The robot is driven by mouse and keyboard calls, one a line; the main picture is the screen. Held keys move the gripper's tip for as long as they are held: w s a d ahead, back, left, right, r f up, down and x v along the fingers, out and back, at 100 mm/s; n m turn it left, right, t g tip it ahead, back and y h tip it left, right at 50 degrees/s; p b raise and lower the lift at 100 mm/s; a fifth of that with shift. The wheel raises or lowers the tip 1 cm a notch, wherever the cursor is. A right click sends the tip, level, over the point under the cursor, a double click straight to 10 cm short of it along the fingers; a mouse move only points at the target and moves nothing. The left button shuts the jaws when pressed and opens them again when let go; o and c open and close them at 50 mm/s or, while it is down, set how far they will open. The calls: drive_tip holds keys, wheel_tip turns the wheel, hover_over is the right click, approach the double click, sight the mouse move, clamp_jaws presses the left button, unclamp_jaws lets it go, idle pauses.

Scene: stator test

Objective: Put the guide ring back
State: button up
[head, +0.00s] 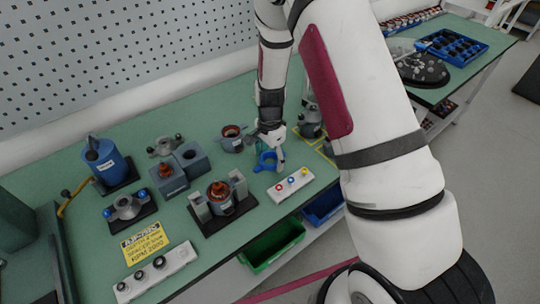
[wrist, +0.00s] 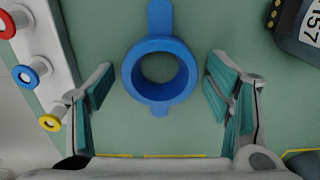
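The blue guide ring (wrist: 178,92) lies on the green bench top, with a tab at its far side and a small one at its near side. In the head view the ring (head: 265,161) is right below my gripper (head: 276,157). In the wrist view my gripper (wrist: 168,105) is open, with one teal-padded finger on each side of the ring and a visible gap on both sides. Nothing is held. The height of the fingertips over the bench is hard to tell.
A white strip with red, blue and yellow knobs (head: 291,186) lies just beside the ring. A stator in a clamp fixture (head: 221,197) stands to its left. Another stator part (head: 232,138) and a dark unit (head: 309,122) stand near my gripper. Green (head: 272,246) and blue bins hang below the bench edge.

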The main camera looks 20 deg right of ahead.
drive_tip(key=s+r+n+t, duration=0.1)
drive_tip(key=s+r+n, duration=0.1)
drive_tip(key=r, duration=0.9)
drive_tip(key=s+r+n, duration=0.1)
drive_tip(key=s+r, duration=0.2)
drive_tip(key=r, duration=0.9)
drive_tip(key=s+r+n+t, duration=0.2)
drive_tip(key=s+r+n, duration=0.3)
drive_tip(key=s, duration=0.5)
drive_tip(key=s+r+n+t, duration=0.2)
drive_tip(key=s+r+n, duration=0.4)
drive_tip(key=s, duration=0.5)
drive_tip(key=shift+d+r+b, duration=0.15)
drive_tip(key=shift+r+b, duration=0.2)
drive_tip(key=shift+r, duration=0.25)
